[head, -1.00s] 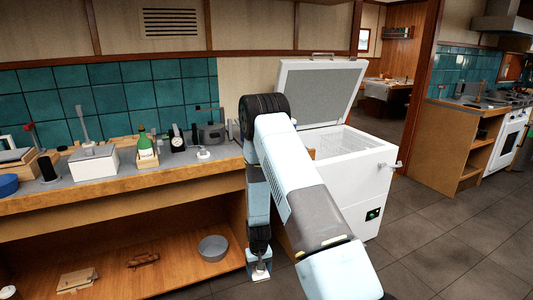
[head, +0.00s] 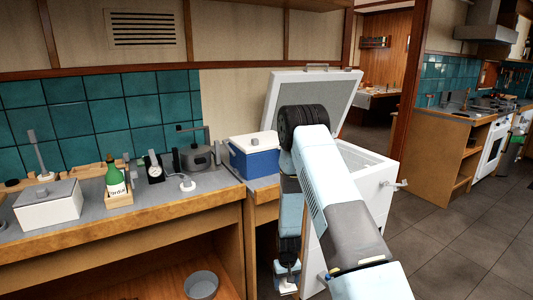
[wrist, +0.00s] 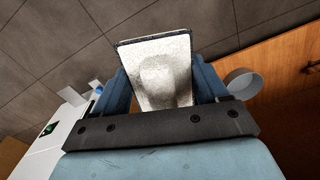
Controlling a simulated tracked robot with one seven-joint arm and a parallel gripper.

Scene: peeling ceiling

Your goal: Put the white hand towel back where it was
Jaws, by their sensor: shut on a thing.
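My gripper (wrist: 161,85) is shut on a pale, fabric-textured piece, which I take to be the white hand towel (wrist: 158,72). A blue finger stands on each side of it, and a dark edge runs along its far side. In the head view my gripper (head: 287,274) hangs low in front of the counter's right end, with a small white bit of the towel (head: 288,288) below it. Most of the towel is hidden there. The floor shows beyond it in the wrist view.
A white chest freezer (head: 376,205) with its lid up stands behind my arm. A blue cooler (head: 255,157) stands on a lower counter. The grey counter (head: 150,199) holds a white box (head: 48,206), a green bottle (head: 115,180) and other items. A grey bowl (head: 201,285) sits on the shelf below. Floor is clear at right.

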